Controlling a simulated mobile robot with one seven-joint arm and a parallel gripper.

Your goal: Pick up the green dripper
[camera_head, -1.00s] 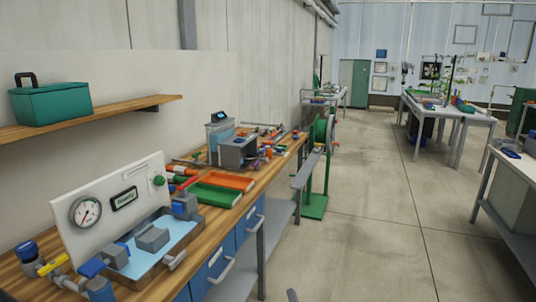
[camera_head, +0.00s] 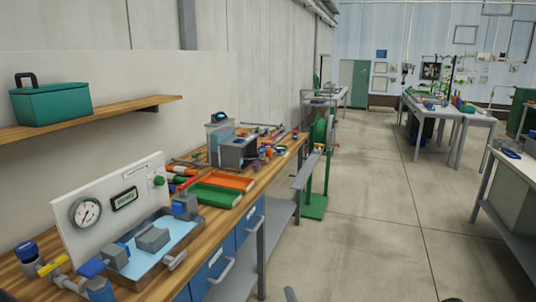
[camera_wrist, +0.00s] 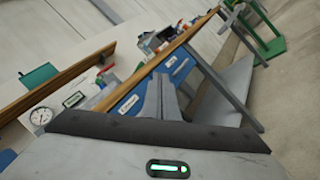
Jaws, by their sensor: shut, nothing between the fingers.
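I cannot single out a green dripper in either view. Several small coloured parts (camera_head: 266,150) lie on the far part of the wooden bench (camera_head: 262,186), too small to tell apart. My gripper (camera_wrist: 161,90) shows in the wrist view with its two grey fingers together and nothing between them. It is in the air, apart from the bench, whose blue drawers lie beyond the fingers.
A green tray (camera_head: 212,197) and an orange tray (camera_head: 228,181) sit mid-bench. Nearer are a water basin (camera_head: 137,275) with fittings and a gauge panel (camera_head: 88,200). A green reel stand (camera_head: 314,207) stands past the bench. The floor aisle at right is clear.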

